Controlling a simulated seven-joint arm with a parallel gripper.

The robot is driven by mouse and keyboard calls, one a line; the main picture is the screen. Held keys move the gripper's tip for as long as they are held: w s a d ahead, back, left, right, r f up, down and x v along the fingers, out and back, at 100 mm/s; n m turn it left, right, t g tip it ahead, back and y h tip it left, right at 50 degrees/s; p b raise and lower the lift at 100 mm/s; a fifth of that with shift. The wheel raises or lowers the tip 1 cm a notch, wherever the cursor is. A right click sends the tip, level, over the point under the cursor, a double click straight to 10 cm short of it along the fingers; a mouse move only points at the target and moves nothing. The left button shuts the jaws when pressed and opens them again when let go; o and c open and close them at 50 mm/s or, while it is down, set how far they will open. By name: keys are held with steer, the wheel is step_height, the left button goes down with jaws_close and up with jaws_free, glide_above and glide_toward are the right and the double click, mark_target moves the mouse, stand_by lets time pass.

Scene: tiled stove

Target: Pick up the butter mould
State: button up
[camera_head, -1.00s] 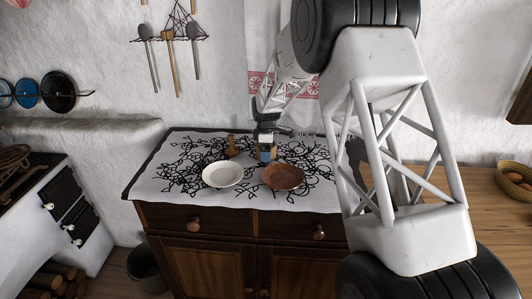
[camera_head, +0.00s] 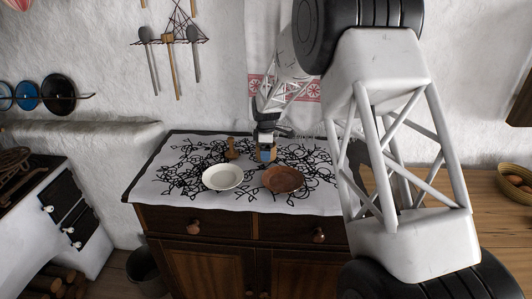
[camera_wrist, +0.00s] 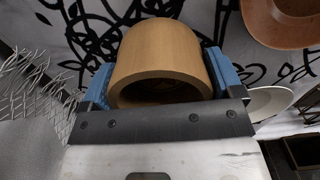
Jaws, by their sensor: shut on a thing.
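The butter mould, a pale wooden hollow cylinder (camera_wrist: 160,50), sits between the two blue fingers of my gripper (camera_wrist: 160,85) in the wrist view. Its open round end faces the camera and its inside is dark. My gripper (camera_head: 266,153) is shut on it, with a finger against each side. In the head view, the mould (camera_head: 277,154) is mostly hidden behind a blue finger, just behind the brown plate. I cannot tell whether it touches the cloth or hangs slightly above it.
A white plate (camera_head: 222,177) and a brown plate (camera_head: 283,179) stand in front of my gripper on the patterned cloth (camera_head: 160,186). A small turned wooden piece (camera_head: 232,149) stands to its left. A basket (camera_head: 515,180) stands far right. The cloth's left part is clear.

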step_height(320, 180, up, 2)
steer(key=shift+r, duration=0.15)
steer(key=s+d, duration=0.1)
steer(key=s, duration=0.4)
steer(key=s+d+r, duration=0.1)
steer(key=s+d, duration=0.1)
steer(key=s, duration=0.3)
steer(key=s+d, duration=0.1)
steer(key=s, duration=0.4)
steer(key=shift+s+d+r, duration=0.2)
steer(key=shift+r, duration=0.05)
steer(key=s+a+m, duration=0.1)
steer(key=s+a, duration=1)
steer(key=s, duration=0.1)
steer(key=shift+s+a+r, duration=0.15)
steer(key=shift+s+r, duration=0.2)
steer(key=shift+r, duration=0.1)
steer(key=shift+w, duration=0.15)
glide_above(223, 179)
steer(key=shift+w+f, duration=0.1)
steer(key=shift+f, duration=0.65)
stand_by(0.3)
